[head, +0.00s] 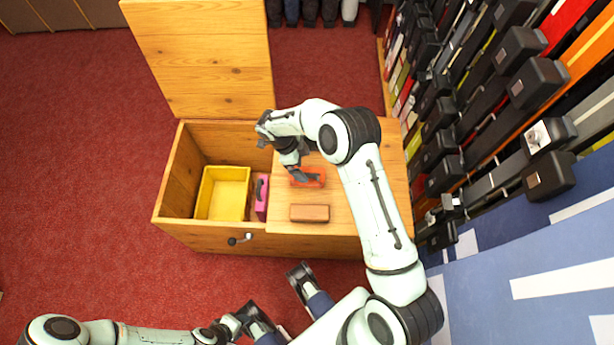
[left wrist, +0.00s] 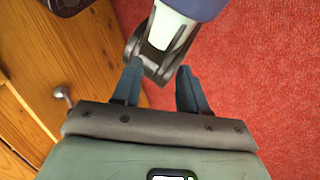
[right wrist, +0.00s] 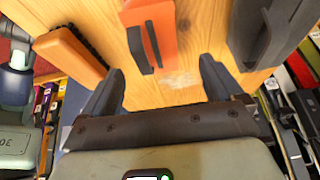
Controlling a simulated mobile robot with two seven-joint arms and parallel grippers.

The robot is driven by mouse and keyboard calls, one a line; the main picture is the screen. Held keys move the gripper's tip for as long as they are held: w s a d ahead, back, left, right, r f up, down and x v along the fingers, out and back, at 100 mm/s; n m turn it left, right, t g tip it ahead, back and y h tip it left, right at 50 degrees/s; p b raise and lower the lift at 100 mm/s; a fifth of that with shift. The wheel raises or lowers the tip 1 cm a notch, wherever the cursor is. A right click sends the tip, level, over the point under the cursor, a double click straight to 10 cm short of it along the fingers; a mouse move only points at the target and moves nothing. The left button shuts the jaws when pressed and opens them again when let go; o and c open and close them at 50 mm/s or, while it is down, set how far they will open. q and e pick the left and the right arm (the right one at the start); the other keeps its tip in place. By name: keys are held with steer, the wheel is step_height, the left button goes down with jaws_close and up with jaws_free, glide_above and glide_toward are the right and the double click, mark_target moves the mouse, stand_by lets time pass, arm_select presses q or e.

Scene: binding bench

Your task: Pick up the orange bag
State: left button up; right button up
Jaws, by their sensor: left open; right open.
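The orange bag (head: 316,178) lies on the closed wooden lid of the bench box. In the right wrist view the orange bag (right wrist: 160,22) shows its dark handles, just beyond the fingertips. My right gripper (head: 298,174) is open above the bag's left part in the head view and hides some of it. In its own wrist view the right gripper (right wrist: 160,82) has nothing between its fingers. My left gripper (left wrist: 157,78) is open and empty, low near the box front, with part of my own base beyond its fingers.
A brown brush (head: 309,213) lies close to the bag; its dark bristles show in the right wrist view (right wrist: 72,55). A dark object (right wrist: 268,30) stands on the bag's other side. The box's open left side holds a yellow tray (head: 207,190) and a pink item (head: 261,205).

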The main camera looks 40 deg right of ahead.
mark_target(310, 174)
steer(key=x, duration=0.6)
steer(key=shift+s+a+f+b, duration=0.15)
steer(key=shift+f+b, duration=0.2)
arm_select(q)
steer(key=shift+w+a+f, duration=0.25)
steer(key=shift+w+f, duration=0.2)
steer(key=shift+w, duration=0.15)
arm_select(e)
steer(key=c, duration=1.1)
steer(key=shift+r, duration=0.1)
steer(key=shift+c, duration=0.2)
